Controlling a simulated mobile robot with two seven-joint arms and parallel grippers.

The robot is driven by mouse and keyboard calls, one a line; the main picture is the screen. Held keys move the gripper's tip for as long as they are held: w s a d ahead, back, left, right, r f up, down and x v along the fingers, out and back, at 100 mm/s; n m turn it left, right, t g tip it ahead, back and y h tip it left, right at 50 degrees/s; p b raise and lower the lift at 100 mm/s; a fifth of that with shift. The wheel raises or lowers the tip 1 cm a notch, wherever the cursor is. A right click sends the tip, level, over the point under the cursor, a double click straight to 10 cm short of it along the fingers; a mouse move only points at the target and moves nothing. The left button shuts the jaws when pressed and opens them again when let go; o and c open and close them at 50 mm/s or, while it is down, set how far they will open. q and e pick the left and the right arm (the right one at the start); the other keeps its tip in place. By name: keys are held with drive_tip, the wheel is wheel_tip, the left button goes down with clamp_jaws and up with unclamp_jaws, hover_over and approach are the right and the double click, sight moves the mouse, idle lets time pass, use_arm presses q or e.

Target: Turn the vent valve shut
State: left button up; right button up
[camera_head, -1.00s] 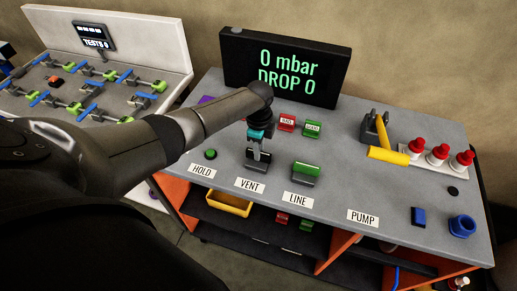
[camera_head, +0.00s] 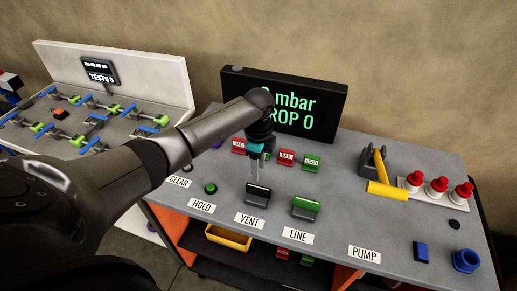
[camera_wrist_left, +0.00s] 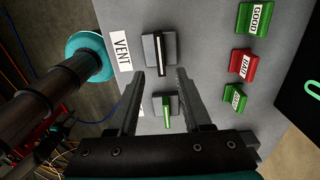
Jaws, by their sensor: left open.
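The vent valve (camera_head: 257,196) is a dark block with a pale-striped handle, behind the VENT label (camera_head: 249,221) on the grey bench. It also shows in the left wrist view (camera_wrist_left: 159,50), with the stripe running up and down the picture. My left gripper (camera_head: 257,180) is above the vent valve, pointing down. In the left wrist view my open fingers (camera_wrist_left: 160,73) stand apart with nothing between their tips; the valve lies beyond them. I cannot tell the exact gap in height. My right gripper is not in view.
The line valve (camera_head: 306,208) with a green handle stands right of the vent valve. Red and green tags (camera_head: 287,158) sit behind. My arm partly covers the display (camera_head: 315,100). A yellow-handled pump (camera_head: 385,187) and red-topped pieces (camera_head: 437,187) are at right.

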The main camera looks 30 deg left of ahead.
use_arm(q)
wheel_tip(320, 180, up, 7)
drive_tip(key=shift+f, duration=0.15)
idle(0.5)
